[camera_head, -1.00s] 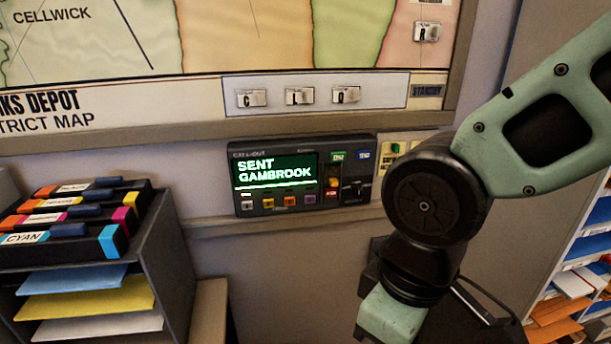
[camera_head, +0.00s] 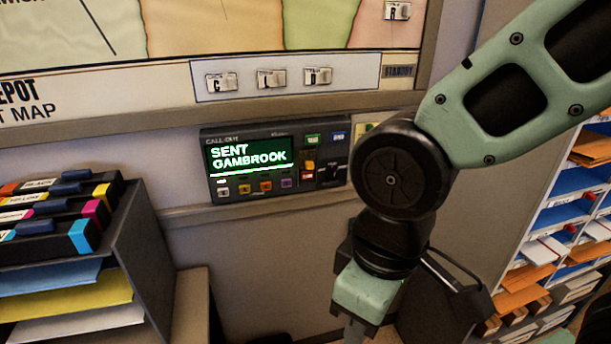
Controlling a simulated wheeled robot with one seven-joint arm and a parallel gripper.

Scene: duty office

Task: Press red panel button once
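The call-out panel (camera_head: 213,178) is a dark box on the wall under the map board, left of my arm. Its green screen (camera_head: 250,157) reads "SENT GAMBROOK". A small red key (camera_head: 307,176) sits right of the screen, just below an orange-yellow one (camera_head: 309,165); both are small and blurred. Green (camera_head: 313,140) and blue (camera_head: 338,136) marks are above them. A row of coloured buttons (camera_head: 265,186) runs under the screen. My gripper's fingertips do not show; the wrist runs off the bottom edge.
The map board with letter tiles (camera_head: 270,78) is above the panel. A dark tray unit (camera_head: 140,235) with coloured folders stands at the lower left. A pigeonhole rack (camera_head: 560,215) with papers is at the right. The wall below the panel is bare.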

